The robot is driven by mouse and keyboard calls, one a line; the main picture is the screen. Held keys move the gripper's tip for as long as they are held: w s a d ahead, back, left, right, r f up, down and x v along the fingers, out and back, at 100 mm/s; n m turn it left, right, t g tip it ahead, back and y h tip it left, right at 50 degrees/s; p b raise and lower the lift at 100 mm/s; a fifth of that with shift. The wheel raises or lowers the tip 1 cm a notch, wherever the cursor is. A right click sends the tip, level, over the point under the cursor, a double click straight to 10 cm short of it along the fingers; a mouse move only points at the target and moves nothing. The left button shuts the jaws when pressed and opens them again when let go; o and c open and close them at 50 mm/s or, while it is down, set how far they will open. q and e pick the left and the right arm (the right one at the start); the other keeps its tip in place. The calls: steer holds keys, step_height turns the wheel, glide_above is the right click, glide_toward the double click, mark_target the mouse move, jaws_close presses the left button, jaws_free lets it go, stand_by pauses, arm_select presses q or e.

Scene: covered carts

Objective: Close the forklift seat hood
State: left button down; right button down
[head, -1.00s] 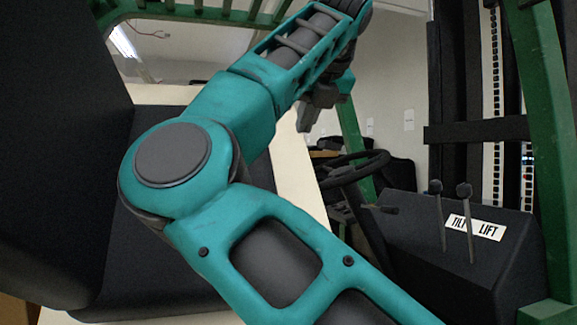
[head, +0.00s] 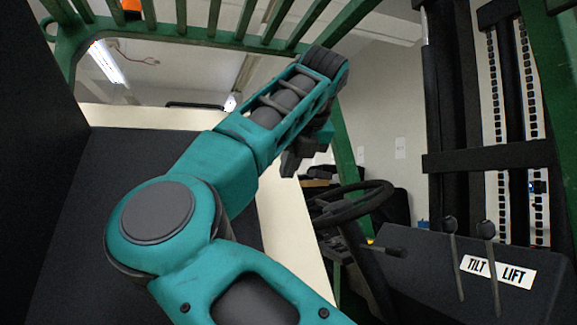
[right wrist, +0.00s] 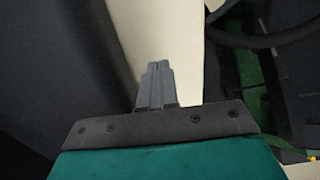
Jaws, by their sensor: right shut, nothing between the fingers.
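The forklift's dark seat (head: 85,190) fills the left of the head view, with a pale cream hood panel (head: 296,245) along its right and far edges. How far the hood is from closed cannot be told here. My right arm crosses in front and hides part of the seat. Contact cannot be told. My left gripper is not in view.
A steering wheel (head: 352,206) stands right of the panel, close to my right gripper. Green roof bars (head: 210,30) run overhead and the black mast (head: 460,120) stands at right.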

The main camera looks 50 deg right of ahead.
mark_target(274, 209)
steer(key=p+x, duration=0.1)
steer(key=x, duration=0.8)
steer(key=shift+w+d+f+p, duration=0.2)
steer(key=shift+w+f+p, duration=0.05)
steer(key=shift+p, duration=0.05)
steer(key=shift+w+d+f, duration=0.2)
steer(key=shift+w+f, duration=0.2)
steer(key=shift+d+f, duration=0.1)
